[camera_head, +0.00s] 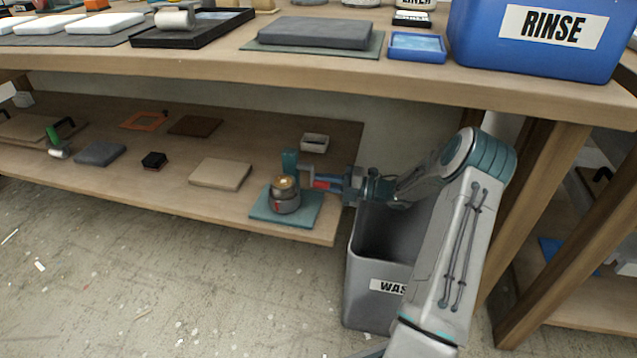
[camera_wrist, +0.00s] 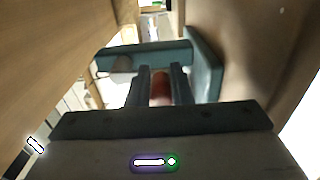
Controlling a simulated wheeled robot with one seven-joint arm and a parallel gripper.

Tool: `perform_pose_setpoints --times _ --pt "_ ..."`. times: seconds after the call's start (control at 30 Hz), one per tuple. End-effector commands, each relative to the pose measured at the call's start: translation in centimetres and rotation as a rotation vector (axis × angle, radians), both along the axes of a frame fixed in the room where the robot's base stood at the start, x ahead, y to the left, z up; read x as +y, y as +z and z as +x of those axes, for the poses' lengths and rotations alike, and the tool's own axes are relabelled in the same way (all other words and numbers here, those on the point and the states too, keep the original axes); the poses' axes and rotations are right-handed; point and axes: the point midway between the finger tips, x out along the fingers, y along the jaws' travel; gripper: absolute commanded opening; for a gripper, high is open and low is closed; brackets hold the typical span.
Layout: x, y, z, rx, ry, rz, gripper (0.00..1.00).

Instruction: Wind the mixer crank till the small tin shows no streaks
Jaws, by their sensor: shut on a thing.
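The mixer stands on a teal base plate (camera_head: 262,216) at the right end of the lower shelf, with a teal upright (camera_head: 290,160) behind. The small tin (camera_head: 286,188) sits upright in it, with a brownish-gold top; whether streaks show there is too small to tell. The red crank handle (camera_head: 320,184) is on the mixer's right side. My gripper (camera_head: 326,181) reaches in from the right and is shut on this handle. In the wrist view the red handle (camera_wrist: 160,88) lies between the two fingers of my gripper (camera_wrist: 160,84), with teal mixer parts (camera_wrist: 150,57) beyond.
A grey waste bin (camera_head: 368,290) stands below my arm, right of the shelf end. The upper worktop (camera_head: 200,68) overhangs the shelf. A small pale box (camera_head: 315,142) is behind the mixer and a tan slab (camera_head: 220,173) lies left of it.

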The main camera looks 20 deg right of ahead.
Motion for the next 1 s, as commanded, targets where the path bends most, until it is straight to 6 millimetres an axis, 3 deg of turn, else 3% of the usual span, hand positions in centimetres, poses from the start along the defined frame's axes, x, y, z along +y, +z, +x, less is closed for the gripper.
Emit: perform_pose_setpoints --times 0.2,0.67,0.83,1.0 --pt "-0.2 0.9 1.7 -0.006 0.004 0.004 0.13" --pt "-0.5 1.7 2.0 -0.010 0.007 0.006 0.14" --pt "-1.0 2.9 2.6 -0.012 0.007 0.006 0.35" --pt "-1.4 3.0 2.6 -0.010 0.004 0.008 0.43"
